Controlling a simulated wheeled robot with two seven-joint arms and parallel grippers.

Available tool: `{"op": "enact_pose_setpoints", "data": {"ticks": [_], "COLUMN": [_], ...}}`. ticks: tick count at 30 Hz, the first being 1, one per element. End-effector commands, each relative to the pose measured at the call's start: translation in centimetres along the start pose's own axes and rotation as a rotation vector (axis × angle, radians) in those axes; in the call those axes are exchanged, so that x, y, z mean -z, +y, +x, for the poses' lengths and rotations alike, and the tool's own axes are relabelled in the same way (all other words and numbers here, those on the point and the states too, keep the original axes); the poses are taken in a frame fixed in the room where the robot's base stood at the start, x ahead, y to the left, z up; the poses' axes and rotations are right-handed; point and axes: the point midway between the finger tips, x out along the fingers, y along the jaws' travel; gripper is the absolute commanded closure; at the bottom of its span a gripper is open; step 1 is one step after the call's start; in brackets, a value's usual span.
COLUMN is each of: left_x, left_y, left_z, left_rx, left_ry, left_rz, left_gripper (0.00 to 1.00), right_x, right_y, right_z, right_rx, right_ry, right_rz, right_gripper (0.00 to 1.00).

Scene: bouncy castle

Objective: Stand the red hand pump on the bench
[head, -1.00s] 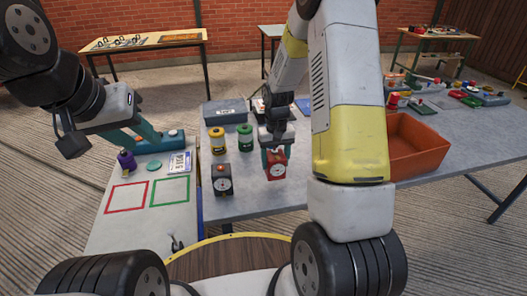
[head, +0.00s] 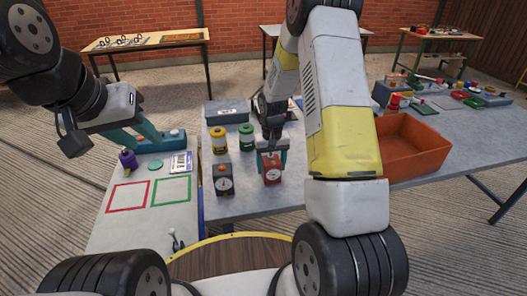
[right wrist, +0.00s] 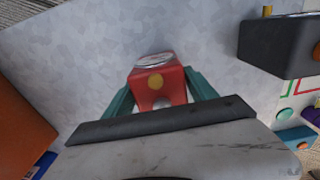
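A red block with a white dial (head: 271,174) is at the bench (head: 245,203) near its front edge; I cannot tell whether its base touches the bench. No other red thing is clearly a hand pump. My right gripper (head: 272,157) comes down from above, its teal fingers closed on both sides of the red block. The right wrist view shows the block (right wrist: 158,88) between the fingertips, with a yellow knob on its face. My left gripper (head: 152,139) is open and empty, over the left board near a blue block with an orange knob (head: 174,139).
A black dial block (head: 222,181) stands just left of the red one. Green (head: 245,138) and yellow (head: 217,140) cans and a grey box (head: 227,111) stand behind. An orange bin (head: 410,148) is to the right. The left board (head: 115,228) has red and green outlined squares.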

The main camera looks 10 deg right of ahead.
Motion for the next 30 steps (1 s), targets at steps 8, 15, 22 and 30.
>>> {"op": "enact_pose_setpoints", "data": {"ticks": [8, 15, 22, 30], "left_x": [0.0, 0.0, 0.0, 0.0], "left_y": [0.0, 0.0, 0.0, 0.0], "left_z": [0.0, 0.0, 0.0, 0.0], "left_rx": [0.000, 0.000, 0.000, 0.000], "left_ry": [0.000, 0.000, 0.000, 0.000], "left_rz": [0.000, 0.000, 0.000, 0.000], "left_gripper": [0.64, 0.64, 0.64, 0.64], "right_x": [0.0, 0.1, 0.1, 0.1], "right_y": [0.0, 0.0, 0.0, 0.0], "right_z": [0.0, -1.2, -5.9, -10.8], "right_rx": [0.000, 0.000, 0.000, 0.000], "right_ry": [0.000, 0.004, 0.006, 0.002], "right_rz": [0.000, 0.000, 0.001, 0.000], "right_gripper": [0.20, 0.20, 0.20, 0.20]}}
